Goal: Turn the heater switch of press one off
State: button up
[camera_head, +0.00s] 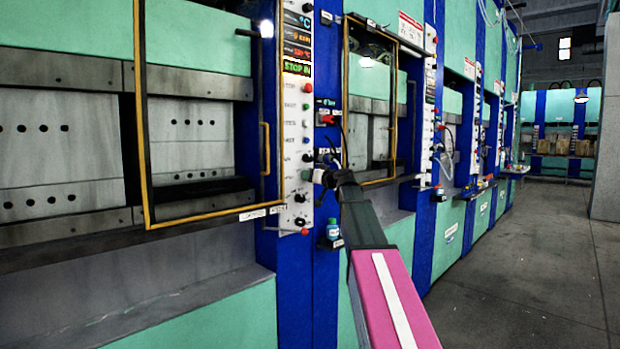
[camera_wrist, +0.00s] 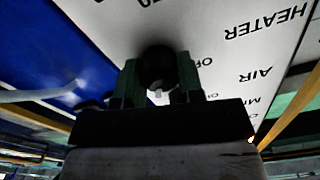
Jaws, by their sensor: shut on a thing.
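The white control panel (camera_head: 292,130) of the nearest press stands left of my arm in the head view. In the wrist view the panel (camera_wrist: 225,45) is upside down, with the printed words HEATER and AIR to the right. My gripper (camera_head: 315,176) is at the panel's right edge, in its lower half. In the wrist view my gripper (camera_wrist: 157,82) has one finger on each side of a round black switch knob (camera_wrist: 157,65) and is shut on it. The knob's pointer and the text right by it are partly hidden, so I cannot read its setting.
A yellow-edged guard frame (camera_head: 146,120) is left of the panel, and another guard frame (camera_head: 347,80) is right of it. A small bottle (camera_head: 332,229) stands on a ledge below my gripper. More presses line the wall; the grey floor (camera_head: 530,260) at right is clear.

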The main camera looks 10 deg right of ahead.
jog(key=shift+n, duration=0.3)
jog(key=n, duration=0.5)
jog(key=shift+n, duration=0.3)
jog(key=n, duration=0.5)
jog(key=shift+n, duration=0.3)
jog(key=shift+s, duration=0.1)
jog(key=o, duration=0.9)
jog(key=v, duration=1)
jog(key=shift+s+d, duration=0.15)
jog(key=shift+s, duration=0.15)
